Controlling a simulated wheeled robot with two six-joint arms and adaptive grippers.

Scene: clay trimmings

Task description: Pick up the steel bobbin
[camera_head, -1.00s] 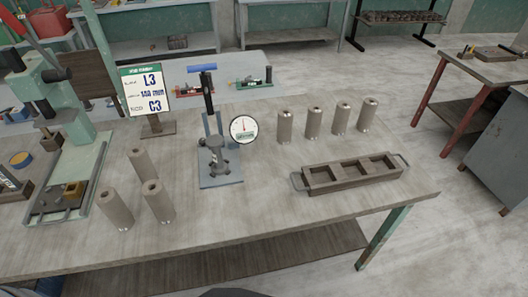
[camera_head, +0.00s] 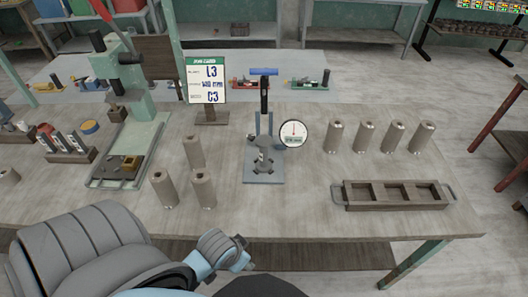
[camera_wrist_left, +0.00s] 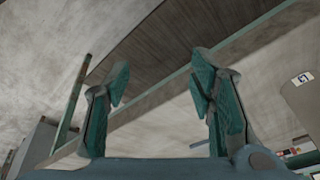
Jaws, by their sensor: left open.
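Several grey cylindrical bobbins with bright metal ends stand upright on the workbench (camera_head: 300,216) in the head view. Three are grouped left of centre: a rear one (camera_head: 194,151), a front left one (camera_head: 164,188) and a front right one (camera_head: 203,188). A row of others (camera_head: 364,137) stands at the right. I cannot tell by look which one is meant by steel. My left arm shows at the lower left of the head view, in front of the bench. My left gripper (camera_wrist_left: 160,78) is open and empty in the left wrist view, with no bobbin between its fingers. My right gripper is not in view.
A press fixture with a blue handle (camera_head: 264,165) and a round dial gauge (camera_head: 294,134) stand mid-bench. A three-pocket tray (camera_head: 394,206) lies at the right. A green arbor press (camera_head: 128,140) and a sign (camera_head: 206,82) stand behind and left of the bobbins.

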